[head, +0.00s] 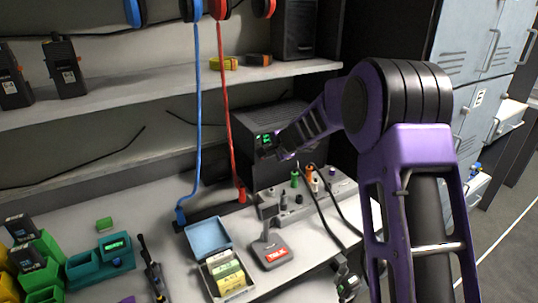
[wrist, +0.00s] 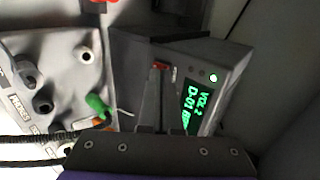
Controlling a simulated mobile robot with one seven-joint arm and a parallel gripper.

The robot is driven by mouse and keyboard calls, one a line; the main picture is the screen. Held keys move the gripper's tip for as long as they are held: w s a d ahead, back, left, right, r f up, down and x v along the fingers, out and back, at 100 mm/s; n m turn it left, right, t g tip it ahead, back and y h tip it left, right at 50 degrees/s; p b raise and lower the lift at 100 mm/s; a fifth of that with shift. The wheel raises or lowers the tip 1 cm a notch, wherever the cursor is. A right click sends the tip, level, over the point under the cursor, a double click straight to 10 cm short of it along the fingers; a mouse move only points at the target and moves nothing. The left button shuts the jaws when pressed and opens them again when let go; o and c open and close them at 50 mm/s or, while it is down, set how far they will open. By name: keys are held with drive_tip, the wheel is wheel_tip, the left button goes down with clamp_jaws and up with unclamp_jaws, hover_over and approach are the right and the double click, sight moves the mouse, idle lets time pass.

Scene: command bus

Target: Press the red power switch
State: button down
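A dark radio unit (head: 268,119) with a lit green display stands at the back of the counter, under the shelf. In the wrist view its green display (wrist: 193,108) reads "VOL 2" and "D-01", beside a round green light. A small red piece (wrist: 161,66) shows right at my fingertips, beside the display; it looks like the red switch, but the fingers partly hide it. My gripper (wrist: 158,72) looks shut, its fingers together and nothing held between them. In the head view my gripper (head: 268,152) is at the radio's front, just below the display. I cannot tell whether it touches.
A grey panel (wrist: 50,75) with jacks and coloured plugs lies beside the radio. Blue and red cables (head: 226,110) hang left of the radio.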

drive_tip(key=shift+r, duration=0.1)
drive_tip(key=shift+r+p, duration=0.6)
drive_tip(key=shift+r, duration=0.1)
drive_tip(key=shift+d, duration=0.1)
